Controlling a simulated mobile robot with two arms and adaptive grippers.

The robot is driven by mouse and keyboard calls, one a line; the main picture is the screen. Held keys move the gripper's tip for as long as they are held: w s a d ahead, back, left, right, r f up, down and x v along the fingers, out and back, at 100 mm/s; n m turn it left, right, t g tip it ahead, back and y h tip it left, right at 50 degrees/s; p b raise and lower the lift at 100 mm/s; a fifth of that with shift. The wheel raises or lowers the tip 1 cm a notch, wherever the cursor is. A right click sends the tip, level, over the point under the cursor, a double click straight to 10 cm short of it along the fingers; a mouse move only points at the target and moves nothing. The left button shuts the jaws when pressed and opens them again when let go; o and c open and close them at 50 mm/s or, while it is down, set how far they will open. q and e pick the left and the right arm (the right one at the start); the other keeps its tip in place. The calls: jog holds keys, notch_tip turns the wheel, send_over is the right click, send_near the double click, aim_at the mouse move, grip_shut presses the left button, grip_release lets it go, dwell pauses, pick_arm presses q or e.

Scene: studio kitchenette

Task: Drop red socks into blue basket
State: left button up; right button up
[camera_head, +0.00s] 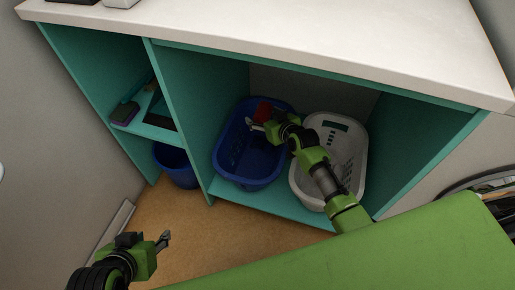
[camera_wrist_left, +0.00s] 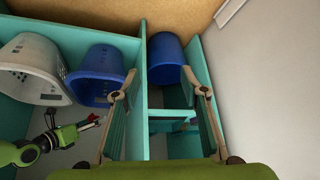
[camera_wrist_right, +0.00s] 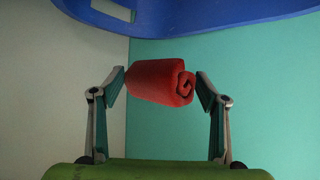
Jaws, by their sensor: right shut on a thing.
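The red socks (camera_wrist_right: 155,82), a rolled bundle, sit between the fingertips of my right gripper (camera_wrist_right: 165,82), which is shut on them. In the head view the red socks (camera_head: 263,110) show at the far part of the blue basket (camera_head: 232,165), partly behind my right gripper (camera_head: 257,124). The blue basket's rim (camera_wrist_right: 210,22) crosses the top of the right wrist view; I cannot tell how far above the basket the socks are. My left gripper (camera_head: 163,241) is empty, low at the left, away from the basket. Its fingers stand wide apart in the left wrist view (camera_wrist_left: 160,95).
A white basket (camera_head: 355,170) stands right of the blue one on the teal shelf (camera_head: 285,210). A teal divider (camera_head: 180,120) separates them from a blue bin (camera_head: 177,175) and a small shelf with cleaning items (camera_head: 125,112). The white countertop (camera_head: 300,40) overhangs the cabinet.

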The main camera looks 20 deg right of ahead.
jog(key=shift+f+b, duration=0.75)
jog(key=shift+f, duration=0.05)
pick_arm(q)
jog(key=w+d+r+t+h+b, duration=0.2)
jog(key=w+d+r+t, duration=0.3)
jog(key=w+r+t, duration=0.5)
pick_arm(e)
jog(key=shift+f, duration=0.7)
pick_arm(q)
notch_tip(320, 180, up, 17)
jog(key=d+t+h+b, duration=0.1)
jog(key=t+h+b, duration=0.1)
jog(key=t, duration=0.4)
jog(key=shift+w+d+m+h, duration=0.2)
jog(key=shift+w+m+h, duration=0.15)
jog(key=shift+h, duration=0.25)
pick_arm(e)
jog(key=shift+f, duration=1.3)
pick_arm(q)
jog(key=shift+r, duration=0.1)
pick_arm(e)
jog(key=o, duration=1.1)
jog(key=shift+s, duration=0.15)
